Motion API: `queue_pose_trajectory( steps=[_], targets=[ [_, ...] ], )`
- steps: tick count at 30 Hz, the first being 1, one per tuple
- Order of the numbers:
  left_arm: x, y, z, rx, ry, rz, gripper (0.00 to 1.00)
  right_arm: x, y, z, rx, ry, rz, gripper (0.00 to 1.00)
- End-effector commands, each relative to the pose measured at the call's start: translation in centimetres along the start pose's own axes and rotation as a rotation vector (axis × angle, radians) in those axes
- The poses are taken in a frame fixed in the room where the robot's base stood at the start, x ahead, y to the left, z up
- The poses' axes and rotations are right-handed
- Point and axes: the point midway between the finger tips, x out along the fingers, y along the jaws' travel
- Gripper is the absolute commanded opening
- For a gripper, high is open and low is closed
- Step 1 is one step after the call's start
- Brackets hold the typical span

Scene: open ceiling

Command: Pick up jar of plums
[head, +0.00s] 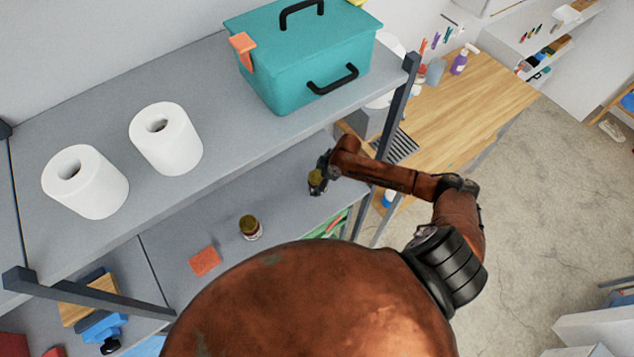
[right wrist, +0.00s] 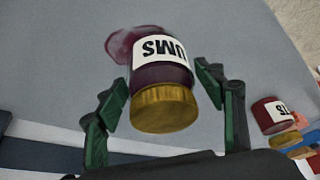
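The jar of plums (right wrist: 162,75) has a gold lid, dark purple contents and a white label on which "UMS" reads upside down. In the head view the jar (head: 316,183) stands on the lower shelf, partly hidden by my right gripper (head: 323,172). In the right wrist view my right gripper (right wrist: 160,84) is open, with one finger on each side of the jar. A gap shows beside the left finger; the right finger is close to the jar, and I cannot tell whether it touches. My left gripper is not in view.
A second jar (head: 250,228) and an orange square (head: 205,261) lie left along the lower shelf (head: 215,225). The upper shelf (head: 225,130) above holds paper rolls (head: 166,138) and a teal box (head: 305,55). A dark shelf post (head: 397,105) stands right beside my right arm.

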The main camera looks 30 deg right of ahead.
Motion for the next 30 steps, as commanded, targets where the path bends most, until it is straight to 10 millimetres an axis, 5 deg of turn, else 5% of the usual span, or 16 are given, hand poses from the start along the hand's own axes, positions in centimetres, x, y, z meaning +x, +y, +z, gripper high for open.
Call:
queue_pose_trajectory(
  steps=[22,30],
  targets=[
    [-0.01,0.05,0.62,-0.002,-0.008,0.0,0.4,-0.02,0.0,-0.01,0.001,0.0,0.0,0.1],
    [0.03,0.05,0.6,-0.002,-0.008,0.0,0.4,-0.16,0.1,-0.16,-0.001,0.003,0.002,0.09]
  ],
)
